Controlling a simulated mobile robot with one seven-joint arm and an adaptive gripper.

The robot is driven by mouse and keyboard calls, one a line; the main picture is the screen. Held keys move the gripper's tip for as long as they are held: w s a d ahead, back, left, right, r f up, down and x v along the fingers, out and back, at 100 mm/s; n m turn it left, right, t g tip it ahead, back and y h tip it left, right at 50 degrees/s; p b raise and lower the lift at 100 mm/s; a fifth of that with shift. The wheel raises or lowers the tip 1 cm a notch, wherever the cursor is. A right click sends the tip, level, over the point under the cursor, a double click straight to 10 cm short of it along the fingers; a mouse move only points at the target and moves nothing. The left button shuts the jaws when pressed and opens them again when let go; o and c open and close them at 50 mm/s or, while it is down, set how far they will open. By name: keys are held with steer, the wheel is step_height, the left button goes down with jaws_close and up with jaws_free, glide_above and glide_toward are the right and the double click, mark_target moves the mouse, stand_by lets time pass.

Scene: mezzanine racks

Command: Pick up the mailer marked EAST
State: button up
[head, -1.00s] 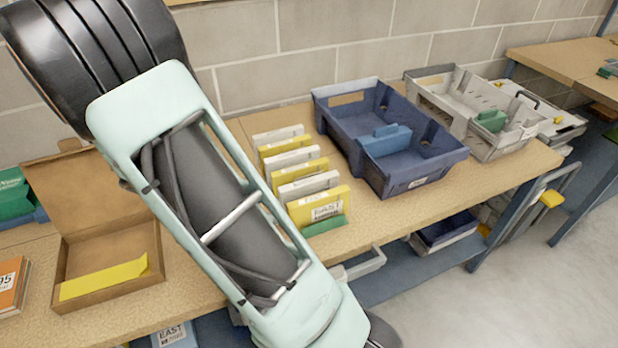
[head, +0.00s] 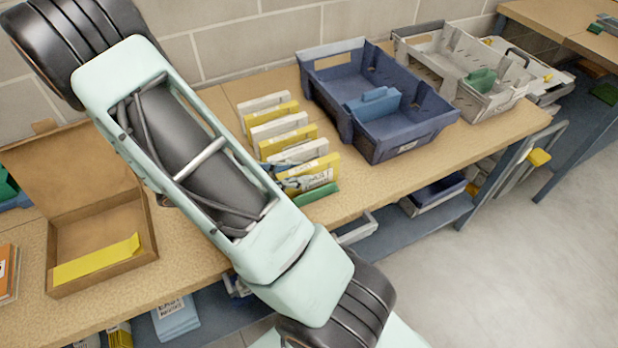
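A row of upright mailers, yellow and white by turns, stands on the wooden bench in the head view. The front yellow mailer (head: 310,175) carries a white label, too blurred to read now; a second ago it read EAST. It leans against a green support (head: 316,195). A pale blue packet (head: 175,319) on the lower shelf also has a label that I cannot read now; it too appeared to read EAST before. My arm crosses the left and middle of the view. My gripper does not show.
A blue tote (head: 411,142) with a blue divider and a grey tote (head: 494,99) with a green one stand right of the row. An open cardboard box (head: 105,282) holding a yellow piece is at left. A block wall is behind. Bench front right of the mailers is clear.

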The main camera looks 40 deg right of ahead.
mark_target(309, 171)
steer(key=x, duration=0.4)
jaws_close()
steer(key=shift+r, duration=0.2)
